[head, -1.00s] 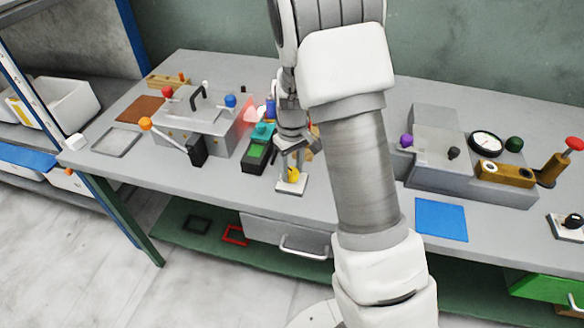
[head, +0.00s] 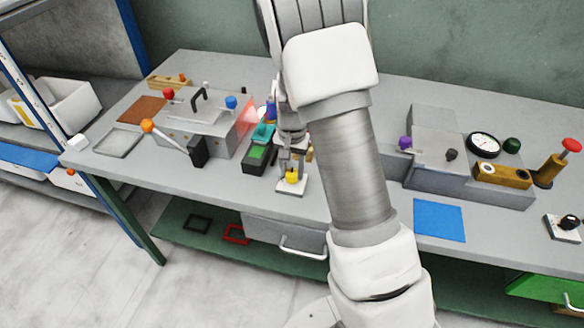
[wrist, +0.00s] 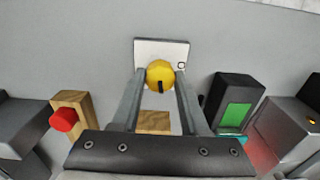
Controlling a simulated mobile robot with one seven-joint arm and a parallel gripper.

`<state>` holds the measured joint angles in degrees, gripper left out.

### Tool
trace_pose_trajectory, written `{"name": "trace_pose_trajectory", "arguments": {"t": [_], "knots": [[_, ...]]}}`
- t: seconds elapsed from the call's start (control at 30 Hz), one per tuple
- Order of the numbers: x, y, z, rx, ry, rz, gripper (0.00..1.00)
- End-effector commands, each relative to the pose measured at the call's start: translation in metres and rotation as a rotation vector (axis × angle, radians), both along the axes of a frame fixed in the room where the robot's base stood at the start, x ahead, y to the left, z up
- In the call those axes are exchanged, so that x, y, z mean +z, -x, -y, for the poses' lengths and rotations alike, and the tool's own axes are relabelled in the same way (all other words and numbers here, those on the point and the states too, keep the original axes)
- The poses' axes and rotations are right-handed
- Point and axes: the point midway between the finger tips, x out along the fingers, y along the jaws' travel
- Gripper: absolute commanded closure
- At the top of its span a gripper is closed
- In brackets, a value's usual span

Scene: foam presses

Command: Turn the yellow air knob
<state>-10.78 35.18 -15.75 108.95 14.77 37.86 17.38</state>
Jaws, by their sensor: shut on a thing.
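The yellow air knob (head: 291,177) sits on a small pale plate (head: 303,186) near the front edge of the bench. In the wrist view the knob (wrist: 161,74) is round with a dark mark on its near side, and the plate (wrist: 178,47) shows behind it. My gripper (head: 291,170) points down at the knob. In the wrist view its two fingers lie on either side of the knob, shut on it. The lower part of the knob is hidden from the wrist view.
A black device with a green screen (head: 257,152) stands close to the left of the knob. A grey press with an orange-tipped lever (head: 147,125) is farther left. A blue mat (head: 440,220) lies to the right. In the wrist view a red-tipped wooden block (wrist: 72,112) is nearby.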

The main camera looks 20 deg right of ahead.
Motion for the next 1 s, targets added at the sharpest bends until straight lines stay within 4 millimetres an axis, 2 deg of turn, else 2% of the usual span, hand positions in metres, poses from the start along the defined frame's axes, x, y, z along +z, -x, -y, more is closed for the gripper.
{"name": "trace_pose_trajectory", "arguments": {"t": [0.4,0.93,0.97,1.0], "knots": [[0.0008,-0.0008,0.0,-0.17,0.0,0.002,1.0],[0.0007,-0.0008,0.0002,-0.19,-0.001,0.003,1.0],[0.0006,-0.0008,0.0002,-0.19,-0.001,0.003,0.51],[0.0006,-0.0008,0.0002,-0.19,0.0,0.002,0.43]]}}
